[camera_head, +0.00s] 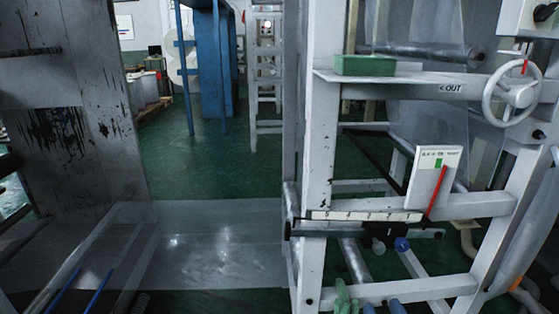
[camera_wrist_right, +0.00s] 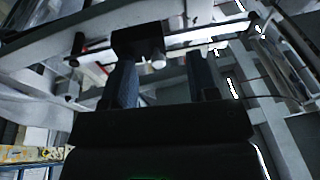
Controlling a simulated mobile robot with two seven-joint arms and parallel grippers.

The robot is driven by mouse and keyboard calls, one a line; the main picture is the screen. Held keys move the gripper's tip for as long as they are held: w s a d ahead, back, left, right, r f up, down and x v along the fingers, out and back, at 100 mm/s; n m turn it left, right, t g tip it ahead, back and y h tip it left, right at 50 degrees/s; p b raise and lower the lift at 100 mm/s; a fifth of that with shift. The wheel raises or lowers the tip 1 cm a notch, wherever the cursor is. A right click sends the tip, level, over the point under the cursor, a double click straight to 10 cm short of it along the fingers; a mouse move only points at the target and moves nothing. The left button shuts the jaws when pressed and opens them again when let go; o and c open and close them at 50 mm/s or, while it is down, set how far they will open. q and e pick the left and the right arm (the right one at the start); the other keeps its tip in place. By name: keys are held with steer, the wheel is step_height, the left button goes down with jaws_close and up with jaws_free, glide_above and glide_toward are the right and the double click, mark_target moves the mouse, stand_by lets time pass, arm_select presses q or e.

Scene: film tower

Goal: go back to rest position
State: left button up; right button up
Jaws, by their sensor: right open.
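My right gripper (camera_wrist_right: 163,72) is open in the right wrist view. Its two dark fingers stand apart with nothing held between them. They point up toward the underside of the machine frame, where a black block (camera_wrist_right: 140,42) with a pale knob shows behind. In the head view only the tips of my right gripper (camera_head: 370,303) seem to show, low at the bottom edge, below the white machine frame (camera_head: 316,150). The rest of my right arm is hidden there. My left gripper is not in view.
The frame carries a handwheel (camera_head: 512,93), a green box (camera_head: 365,65), a white ruled bar (camera_head: 365,216) and a white panel (camera_head: 433,180) with a red stick. Clear film (camera_head: 220,240) spans leftward to a dark stained plate (camera_head: 75,110). Green floor (camera_head: 235,165) lies open behind.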

arm_select(q)
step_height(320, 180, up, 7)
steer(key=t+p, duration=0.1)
steer(key=p, duration=0.7)
arm_select(e)
steer(key=s+d+f+g+h, duration=0.1)
steer(key=s+f+g, duration=0.1)
steer(key=s, duration=0.7)
steer(key=s+d+f+g+h, duration=0.1)
steer(key=s+g, duration=0.3)
steer(key=s, duration=0.6)
steer(key=s+d+f+g, duration=0.2)
steer(key=s+g, duration=0.1)
steer(key=s, duration=0.6)
steer(key=shift+s+f+h, duration=0.25)
steer(key=shift+f+h, duration=0.1)
steer(key=shift+h, duration=0.05)
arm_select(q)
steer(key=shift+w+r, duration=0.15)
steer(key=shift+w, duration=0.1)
